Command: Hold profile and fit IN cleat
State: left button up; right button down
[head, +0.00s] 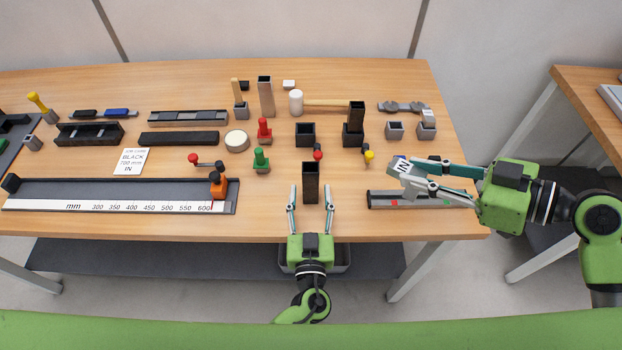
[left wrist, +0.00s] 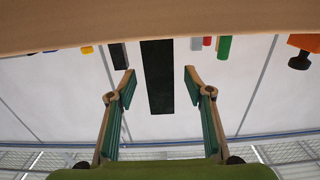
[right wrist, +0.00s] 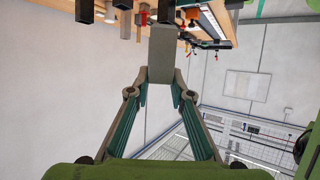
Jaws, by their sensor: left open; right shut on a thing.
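A dark, hollow profile (head: 311,186) stands upright at the bench's front middle. My left gripper (head: 310,190) is open, one finger on each side of it. In the left wrist view the dark profile (left wrist: 157,78) shows between the spread fingers, with gaps on both sides. My right gripper (head: 409,172) is shut on a grey cleat with an "IN" label (head: 402,166), held above the bench at the right. The cleat (right wrist: 162,54) also shows at the fingertips in the right wrist view. The cleat is apart from the profile.
A grey rail fixture (head: 385,200) lies below the right gripper. A long measuring fixture with a mm scale (head: 130,206) fills the front left. A red knob (head: 318,155) and a yellow knob (head: 369,157) stand behind the profile. A mallet (head: 296,101) and several blocks stand further back.

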aim_at(311, 190)
pick_arm(q)
jog(key=w, duration=0.2)
jog(key=shift+w+d, duration=0.15)
jog(key=shift+w, duration=0.2)
pick_arm(e)
jog(key=shift+d+r, duration=0.1)
jog(key=shift+r, duration=0.2)
pick_arm(q)
jog(key=shift+w, duration=0.4)
jog(key=c, duration=1.2)
jog(key=shift+o, duration=0.2)
